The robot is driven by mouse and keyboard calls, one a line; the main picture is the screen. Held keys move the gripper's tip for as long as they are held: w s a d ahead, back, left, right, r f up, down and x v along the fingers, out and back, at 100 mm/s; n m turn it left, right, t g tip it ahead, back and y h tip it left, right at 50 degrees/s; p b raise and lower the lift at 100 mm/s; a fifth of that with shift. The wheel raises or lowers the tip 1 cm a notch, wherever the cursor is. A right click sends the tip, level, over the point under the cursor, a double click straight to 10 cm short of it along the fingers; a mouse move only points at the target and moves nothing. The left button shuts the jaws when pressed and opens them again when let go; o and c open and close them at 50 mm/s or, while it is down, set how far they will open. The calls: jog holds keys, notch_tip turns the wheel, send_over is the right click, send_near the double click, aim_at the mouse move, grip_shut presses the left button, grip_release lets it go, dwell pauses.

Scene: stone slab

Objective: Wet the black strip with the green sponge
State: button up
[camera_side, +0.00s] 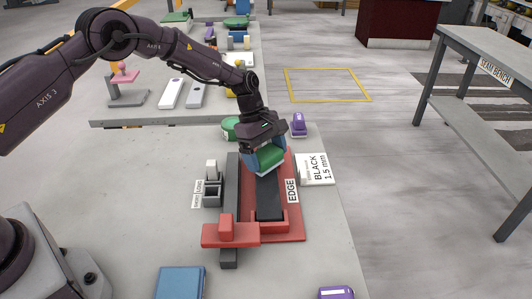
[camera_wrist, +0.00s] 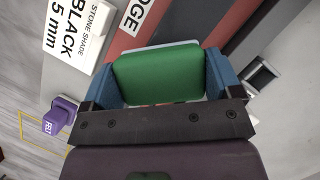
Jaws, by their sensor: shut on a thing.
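The green sponge (camera_side: 269,157) is between the blue fingers of my gripper (camera_side: 266,160), which is shut on it. In the wrist view the sponge (camera_wrist: 158,75) fills the space between the blue fingers, with a pale layer along its far edge. The black strip (camera_side: 268,198) lies lengthwise on the red fixture (camera_side: 296,219). The sponge is over the strip's far end; I cannot tell whether it touches. The wrist view shows a dark band (camera_wrist: 233,28) on red beyond the sponge. My gripper hides the strip's far end.
A white box labelled BLACK 1.5 mm (camera_side: 317,169) stands right of the fixture. A round green item (camera_side: 230,128) and a purple item (camera_side: 299,125) are behind. A grey bar (camera_side: 231,185) and small holder (camera_side: 212,187) are left. A blue block (camera_side: 180,282) lies in front.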

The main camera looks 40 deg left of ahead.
aim_at(263, 160)
jog(key=shift+f, duration=0.55)
jog(key=shift+s+d, duration=2.55)
jog(key=shift+s, duration=0.05)
jog(key=shift+w+a+f, duration=0.15)
jog(key=shift+w+a, duration=1.15)
jog(key=shift+w+a+f, duration=0.15)
jog(key=shift+w+a, duration=1.1)
jog(key=shift+w, duration=0.05)
jog(key=shift+s+d+f, duration=0.2)
jog(key=shift+s+d, duration=2.35)
jog(key=shift+s, duration=0.05)
jog(key=shift+w+a+r, duration=0.1)
jog(key=shift+w+a, duration=1.25)
jog(key=shift+w+a+f, duration=0.2)
jog(key=shift+w+a, duration=1)
jog(key=shift+a, duration=0.1)
jog(key=shift+s+d+r, duration=0.15)
jog(key=shift+s+d, duration=1.15)
jog(key=shift+d, duration=0.05)
jog(key=shift+s+d+r, duration=0.15)
jog(key=shift+s+d, duration=1.1)
jog(key=shift+d, duration=0.1)
